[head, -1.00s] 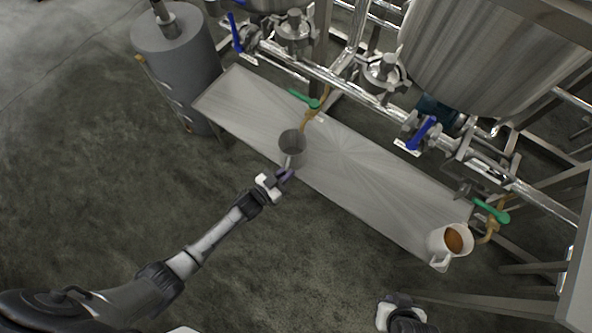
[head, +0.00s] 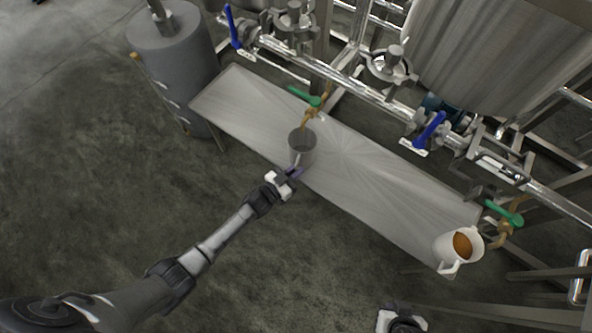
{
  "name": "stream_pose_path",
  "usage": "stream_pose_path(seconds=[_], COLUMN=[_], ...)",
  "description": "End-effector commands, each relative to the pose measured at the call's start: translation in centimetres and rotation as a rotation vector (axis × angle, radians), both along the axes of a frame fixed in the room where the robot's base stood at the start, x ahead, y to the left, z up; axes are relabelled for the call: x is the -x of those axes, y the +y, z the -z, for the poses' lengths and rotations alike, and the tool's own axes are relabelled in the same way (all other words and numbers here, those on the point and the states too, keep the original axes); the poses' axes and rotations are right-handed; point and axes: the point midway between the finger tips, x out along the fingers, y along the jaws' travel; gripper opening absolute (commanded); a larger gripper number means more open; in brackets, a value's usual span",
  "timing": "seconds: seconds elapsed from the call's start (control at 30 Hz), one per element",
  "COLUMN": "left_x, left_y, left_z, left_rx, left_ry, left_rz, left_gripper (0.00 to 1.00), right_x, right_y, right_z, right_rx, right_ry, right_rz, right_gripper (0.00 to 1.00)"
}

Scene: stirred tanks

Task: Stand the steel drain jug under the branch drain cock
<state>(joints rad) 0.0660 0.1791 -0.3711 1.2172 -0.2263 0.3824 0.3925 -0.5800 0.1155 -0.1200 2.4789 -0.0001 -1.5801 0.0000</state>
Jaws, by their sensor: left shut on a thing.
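The steel drain jug (head: 303,148) is a small grey open-topped vessel over the steel shelf, near its middle-left. Its rim is close to the spout of the brass branch drain cock (head: 309,115), which has a green lever (head: 305,96). I cannot tell whether the jug's base touches the shelf. My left gripper (head: 291,176) is shut on the jug's handle at the near side; the fingers partly hide the handle. My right gripper (head: 401,321) is at the bottom edge, cut off by the frame, away from the jug.
The long steel shelf (head: 375,187) is mostly bare. A white jug with brown liquid (head: 447,248) stands at its right end by a second green-levered cock (head: 504,213). Pipes with blue-handled valves (head: 430,130) run behind. A grey cylinder (head: 174,62) stands at left.

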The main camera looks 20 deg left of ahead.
Motion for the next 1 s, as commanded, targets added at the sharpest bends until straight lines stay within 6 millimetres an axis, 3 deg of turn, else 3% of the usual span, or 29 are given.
stream_pose_path(seconds=[0.2, 0.23, 0.5, 0.8, 1.0], left_x=[0.0, 0.0, 0.0, 0.1, 2.8], left_y=[0.0, 0.0, 0.0, 0.1, 1.4], left_z=[0.3, 0.3, 0.2, -0.3, -0.3], left_rx=[0.0, 0.0, 0.0, 0.0, -0.003], left_ry=[-0.001, 0.0, 0.0, 0.001, 0.004], left_rz=[0.0, 0.0, 0.0, 0.0, 0.0], left_gripper=[0.0, 0.14, 0.37, 0.37, 0.37], right_x=[0.0, 0.0, 0.0, 0.0, 0.0], right_y=[0.0, 0.0, 0.0, -0.2, -0.2], right_z=[0.2, 0.2, 0.1, -0.3, -1.7], right_rx=[0.0, 0.0, 0.001, 0.008, 0.008], right_ry=[-0.001, -0.001, -0.001, -0.001, -0.001], right_rz=[0.0, 0.0, -0.002, -0.006, -0.006], right_gripper=[0.0, 0.0, 0.0, 0.0, 0.0])
